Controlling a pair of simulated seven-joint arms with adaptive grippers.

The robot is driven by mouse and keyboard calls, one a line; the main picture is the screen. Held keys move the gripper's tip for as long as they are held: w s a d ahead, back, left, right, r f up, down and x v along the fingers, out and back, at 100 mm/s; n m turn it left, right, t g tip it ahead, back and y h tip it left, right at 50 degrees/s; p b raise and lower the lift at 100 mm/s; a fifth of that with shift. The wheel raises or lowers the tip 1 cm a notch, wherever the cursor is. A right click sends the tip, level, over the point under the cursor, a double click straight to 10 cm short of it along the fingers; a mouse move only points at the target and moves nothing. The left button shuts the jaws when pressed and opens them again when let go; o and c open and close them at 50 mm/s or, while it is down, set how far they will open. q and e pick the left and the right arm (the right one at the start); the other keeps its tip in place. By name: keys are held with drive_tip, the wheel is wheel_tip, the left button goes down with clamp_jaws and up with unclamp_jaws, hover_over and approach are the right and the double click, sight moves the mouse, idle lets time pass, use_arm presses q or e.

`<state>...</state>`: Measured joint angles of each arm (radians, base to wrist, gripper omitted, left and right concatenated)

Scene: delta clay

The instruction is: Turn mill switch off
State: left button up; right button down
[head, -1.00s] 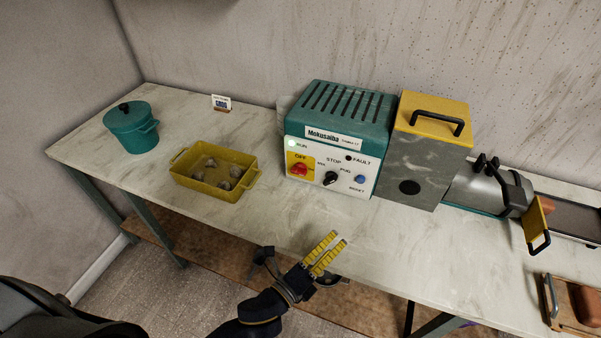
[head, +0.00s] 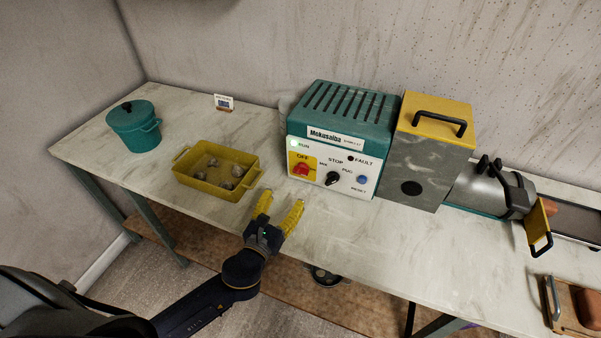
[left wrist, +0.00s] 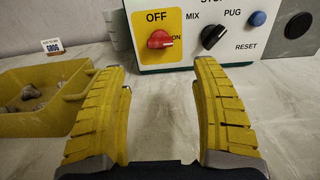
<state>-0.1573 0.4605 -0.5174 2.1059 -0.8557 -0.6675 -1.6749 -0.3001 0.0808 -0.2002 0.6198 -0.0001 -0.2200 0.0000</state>
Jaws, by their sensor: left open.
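The mill's control box (head: 338,135) is teal with a white front panel and stands at the back of the table. Its red switch (head: 300,169) sits on a yellow plate marked OFF and ON. In the left wrist view the red switch (left wrist: 160,40) has its pale-tipped end pointing right, toward ON. A green RUN light (head: 293,143) glows. My left gripper (head: 280,207) is open and empty, in front of the panel and apart from the switch. In the left wrist view its yellow fingers (left wrist: 161,85) frame the switch from below. My right gripper is not in view.
A black selector knob (head: 333,178) and blue reset button (head: 362,180) sit right of the switch. A yellow tray (head: 208,190) with several lumps stands left of my gripper. A teal lidded pot (head: 134,128) is farther left. The table before the panel is clear.

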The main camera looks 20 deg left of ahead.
sight(300, 174)
use_arm(q)
drive_tip(key=w, duration=0.4)
drive_tip(key=w+d, duration=0.1)
drive_tip(key=w, duration=0.7)
drive_tip(key=shift+w+d, duration=0.1)
drive_tip(key=shift+d, duration=0.05)
drive_tip(key=shift+c, duration=0.4)
drive_tip(key=c, duration=1.3)
drive_tip(key=shift+f, duration=0.1)
clamp_jaws()
